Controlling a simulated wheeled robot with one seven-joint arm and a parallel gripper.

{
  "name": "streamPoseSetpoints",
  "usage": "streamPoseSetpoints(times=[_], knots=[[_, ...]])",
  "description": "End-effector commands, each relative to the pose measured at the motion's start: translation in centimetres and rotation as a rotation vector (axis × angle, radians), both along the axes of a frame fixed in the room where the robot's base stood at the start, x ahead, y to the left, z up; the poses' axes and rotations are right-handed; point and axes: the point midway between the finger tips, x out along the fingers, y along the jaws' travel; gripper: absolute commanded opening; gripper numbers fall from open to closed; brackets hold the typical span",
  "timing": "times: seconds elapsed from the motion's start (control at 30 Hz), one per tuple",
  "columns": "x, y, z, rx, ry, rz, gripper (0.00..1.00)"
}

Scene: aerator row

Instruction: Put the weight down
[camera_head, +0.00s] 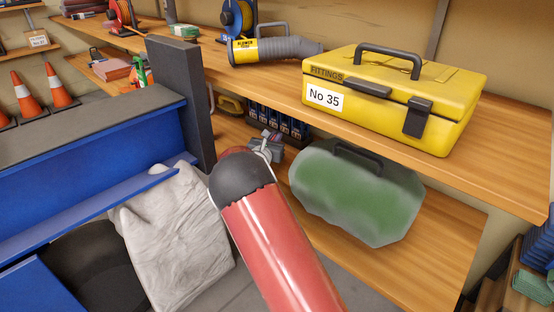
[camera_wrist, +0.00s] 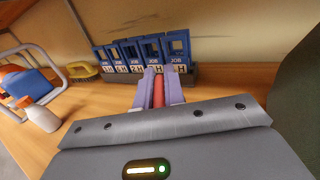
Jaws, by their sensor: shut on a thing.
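My gripper (camera_head: 268,146) reaches over the lower wooden shelf, between a dark upright post and a green case. In the wrist view my gripper (camera_wrist: 158,84) is shut on a narrow red thing (camera_wrist: 158,96), which shows between its two pale fingers. Most of the red thing is hidden, so I cannot tell its full shape or whether it is the weight. I cannot tell whether it touches the shelf. The fingers point at a row of blue JOB holders (camera_wrist: 150,52), which also shows in the head view (camera_head: 277,122).
The green case (camera_head: 355,190) in cloudy wrapping stands right of my gripper. The yellow No 35 box (camera_head: 395,95) and blower (camera_head: 275,49) are on the shelf above. The dark post (camera_head: 180,100) is left. A white bottle (camera_wrist: 40,115) stands left, with bare shelf (camera_wrist: 92,103) between.

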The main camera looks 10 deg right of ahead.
Motion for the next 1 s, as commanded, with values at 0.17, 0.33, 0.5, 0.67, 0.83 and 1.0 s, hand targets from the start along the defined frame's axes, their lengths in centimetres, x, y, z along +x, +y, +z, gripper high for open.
streamPoseSetpoints(times=[0.17, 0.33, 0.5, 0.67, 0.83, 1.0], knots=[[0.0, -0.1, -2.7, -0.002, -0.003, -0.002, 0.00], [0.0, -0.1, -3.8, -0.001, -0.004, -0.002, 0.00], [0.0, -0.1, -6.2, -0.002, -0.001, -0.001, 0.00], [0.0, -0.1, -6.9, -0.001, -0.006, -0.002, 0.00], [0.0, -0.1, -6.9, -0.001, -0.005, -0.002, 0.00], [0.0, -0.1, -7.3, 0.000, -0.001, -0.002, 0.20]])
